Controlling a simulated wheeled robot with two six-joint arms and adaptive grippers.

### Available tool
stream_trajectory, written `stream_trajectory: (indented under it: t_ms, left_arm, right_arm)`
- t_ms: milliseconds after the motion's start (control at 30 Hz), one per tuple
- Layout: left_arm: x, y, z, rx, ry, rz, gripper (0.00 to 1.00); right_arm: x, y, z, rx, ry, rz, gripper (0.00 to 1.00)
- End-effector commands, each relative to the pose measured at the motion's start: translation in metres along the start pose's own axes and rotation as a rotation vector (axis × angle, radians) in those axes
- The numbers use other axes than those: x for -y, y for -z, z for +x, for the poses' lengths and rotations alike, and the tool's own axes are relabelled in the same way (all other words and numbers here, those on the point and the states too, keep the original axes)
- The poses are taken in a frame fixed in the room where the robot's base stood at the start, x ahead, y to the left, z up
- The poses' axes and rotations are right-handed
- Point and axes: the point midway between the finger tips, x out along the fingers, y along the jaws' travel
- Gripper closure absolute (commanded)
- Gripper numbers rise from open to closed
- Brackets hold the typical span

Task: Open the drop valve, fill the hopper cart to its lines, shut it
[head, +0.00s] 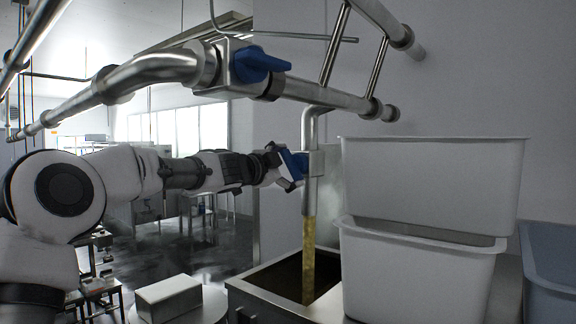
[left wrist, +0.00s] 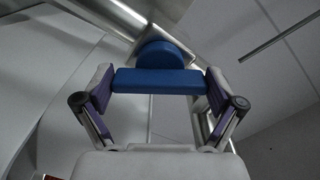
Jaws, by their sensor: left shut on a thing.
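The drop valve's blue handle (head: 294,163) sits on the vertical steel drop pipe (head: 310,190). My left gripper (head: 279,165) is shut on this handle; in the left wrist view the blue handle (left wrist: 158,80) lies between the two fingers. A yellowish stream (head: 308,255) runs from the pipe's lower end down into the steel hopper cart (head: 262,291) below. The cart's inside looks dark; its fill level and lines cannot be made out. My right gripper is not in view.
Two stacked white tubs (head: 430,185) stand right of the drop pipe, close to it. A grey-blue tub (head: 552,270) is at the far right. Another blue valve handle (head: 258,64) sits on the overhead pipe. A steel block (head: 168,297) stands left of the cart.

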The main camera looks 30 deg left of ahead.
Motion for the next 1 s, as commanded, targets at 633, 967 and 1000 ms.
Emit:
stream_trajectory:
  t_ms: [633, 967, 1000]
  left_arm:
    - [0.008, 0.005, -0.001, -0.005, 0.004, -0.517, 0.41]
    - [0.007, 0.004, -0.001, -0.009, 0.005, -0.801, 0.41]
    - [0.006, 0.004, -0.001, -0.009, 0.005, -0.829, 0.41]
  right_arm:
    - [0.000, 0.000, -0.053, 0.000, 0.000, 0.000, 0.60]
    - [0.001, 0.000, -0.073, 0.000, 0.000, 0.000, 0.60]
    - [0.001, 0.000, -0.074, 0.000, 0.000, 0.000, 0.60]
